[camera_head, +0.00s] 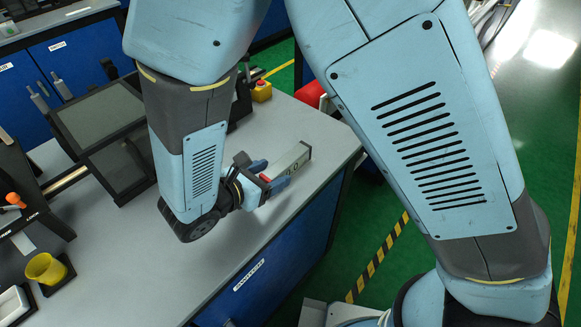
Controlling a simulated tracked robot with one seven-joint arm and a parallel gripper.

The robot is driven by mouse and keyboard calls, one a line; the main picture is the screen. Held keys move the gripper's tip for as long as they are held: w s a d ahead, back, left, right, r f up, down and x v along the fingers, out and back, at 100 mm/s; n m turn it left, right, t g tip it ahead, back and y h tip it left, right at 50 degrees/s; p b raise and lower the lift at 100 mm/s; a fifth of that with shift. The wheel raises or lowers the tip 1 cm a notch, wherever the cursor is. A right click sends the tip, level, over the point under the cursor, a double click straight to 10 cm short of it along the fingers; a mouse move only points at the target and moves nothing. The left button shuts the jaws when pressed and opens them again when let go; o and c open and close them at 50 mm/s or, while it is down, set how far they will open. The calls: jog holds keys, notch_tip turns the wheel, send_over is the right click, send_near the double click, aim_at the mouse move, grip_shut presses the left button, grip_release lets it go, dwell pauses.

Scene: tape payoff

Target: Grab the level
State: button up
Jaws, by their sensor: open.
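The level (293,161) is a grey, box-shaped bar with a red end, lying near the right corner of the grey workbench (130,246). My gripper (270,173) is at the level's left end, with its blue fingers apart, one on each side of the red end. I cannot tell whether the fingers touch it. My arm and wrist hide part of the bench left of the gripper.
A yellow cup (46,268) stands at the left front of the bench. A dark framed panel (101,117) stands behind my forearm. A yellow box with a red button (261,91) is at the back edge. The bench is bare around the level.

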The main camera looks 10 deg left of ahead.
aim_at(279, 170)
jog(key=x, duration=0.3)
jog(key=shift+w+d+f, duration=0.1)
jog(key=shift+w+d, duration=0.05)
jog(key=shift+w, duration=0.1)
grip_shut()
dwell(0.4)
